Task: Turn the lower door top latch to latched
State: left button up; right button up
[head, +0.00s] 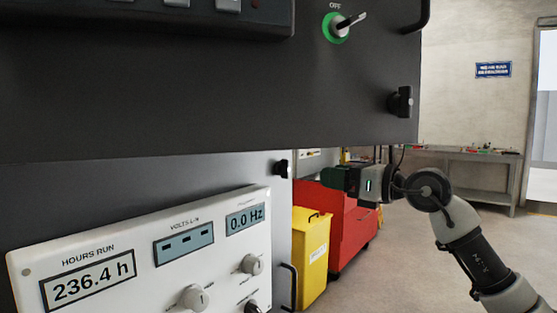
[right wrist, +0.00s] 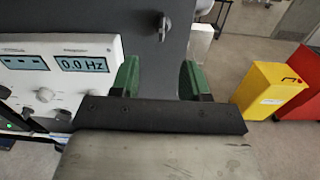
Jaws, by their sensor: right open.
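The lower door top latch (head: 282,168) is a small black handle near the upper right of the dark lower door (head: 200,180). In the right wrist view the latch (right wrist: 163,28) shows beyond the fingers, its lever looking roughly upright. I cannot tell from this whether it is latched. My right gripper (head: 337,178), with green fingers, is to the right of the latch in the head view. In the right wrist view its fingers (right wrist: 158,78) are spread apart with nothing between them, clear of the latch. My left gripper is not in view.
The upper panel (head: 200,100) juts out above, with a black latch (head: 401,102) and a green-ringed key switch (head: 337,27). A white meter panel (head: 150,250) fills the lower left. A yellow bin (head: 311,260) and red cabinet (head: 345,225) stand behind. Floor at right is open.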

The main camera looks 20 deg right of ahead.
aim_at(289, 165)
jog(key=x, duration=0.3)
jog(key=p+x, duration=0.1)
jog(key=x, duration=0.3)
jog(key=r+p+x, duration=0.1)
jog(key=x, duration=0.2)
jog(key=shift+w+a, duration=0.15)
jog(key=shift+w, duration=0.15)
jog(key=shift+c, duration=0.2)
jog(key=c, duration=0.8)
